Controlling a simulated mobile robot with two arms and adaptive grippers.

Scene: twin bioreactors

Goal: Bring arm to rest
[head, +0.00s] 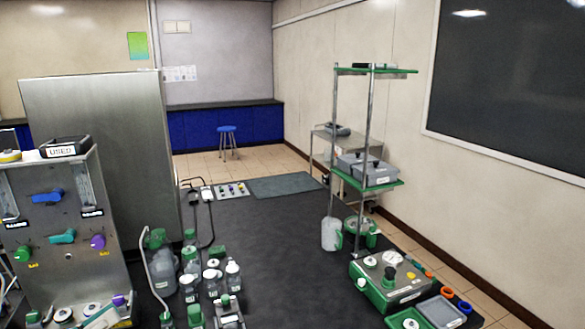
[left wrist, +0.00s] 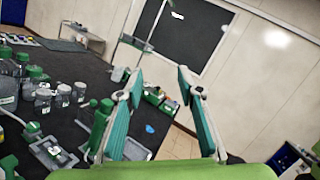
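My left gripper (left wrist: 160,84) shows in the left wrist view with its two teal finger pads spread well apart. It is open and nothing is between the pads. The dark bench top and the wall lie beyond the fingers. In the head view I cannot make out the left gripper clearly. My right gripper is not recognisable in either view.
Several bottles with green or white caps (head: 213,277) crowd the dark bench top (head: 285,250). A steel valve panel (head: 60,225) stands at the left. A shelf stand (head: 367,120) and a green-and-white unit (head: 391,284) stand at the right. The bench middle is clear.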

